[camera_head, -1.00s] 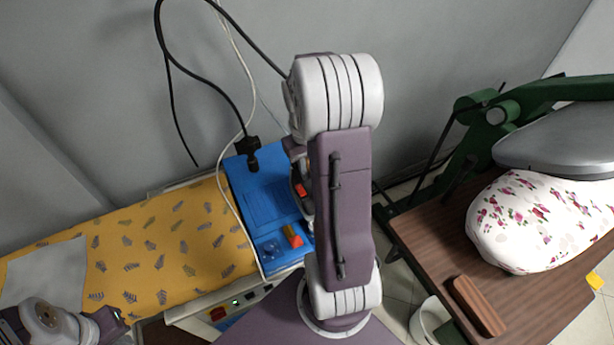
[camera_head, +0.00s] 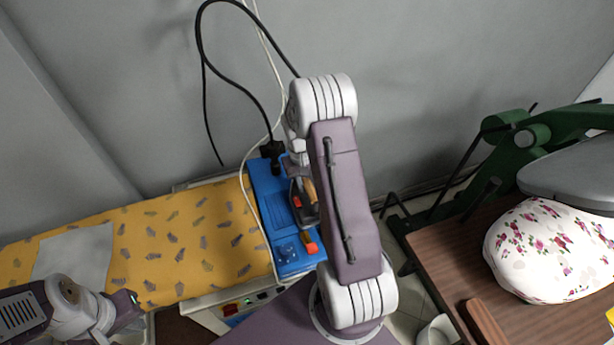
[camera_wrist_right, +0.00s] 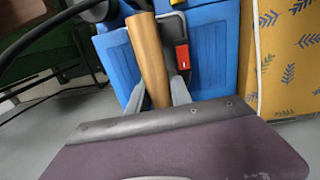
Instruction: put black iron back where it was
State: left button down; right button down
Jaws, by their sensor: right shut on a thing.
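The black iron (camera_head: 304,208) is mostly hidden behind my right arm in the head view. Its wooden handle (camera_wrist_right: 148,55) and red switch (camera_wrist_right: 182,58) show in the right wrist view. My right gripper (camera_wrist_right: 158,95) is shut on the handle, one grey finger on each side. The iron is over the blue rest (camera_head: 264,180) at the right end of the yellow ironing board; I cannot tell whether it touches. The rest also shows in the right wrist view (camera_wrist_right: 212,50). My left gripper (camera_head: 132,302) is low at the left, its jaws unclear.
The yellow-covered board (camera_head: 185,245) carries a grey cloth (camera_head: 75,255). A black cord (camera_head: 203,90) and a white cable hang by the wall. A small red-and-yellow item (camera_head: 310,245) is on the blue rest. A green press (camera_head: 525,140) over a brown table (camera_head: 530,320) stands at right.

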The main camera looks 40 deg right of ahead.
jog(key=shift+w+f, duration=0.1)
jog(key=shift+w, duration=0.05)
jog(key=c, duration=1.2)
grip_release()
jog(key=shift+s+f, duration=0.15)
jog(key=shift+s, duration=0.05)
jog(key=shift+o, duration=0.2)
jog(key=shift+a, duration=0.15)
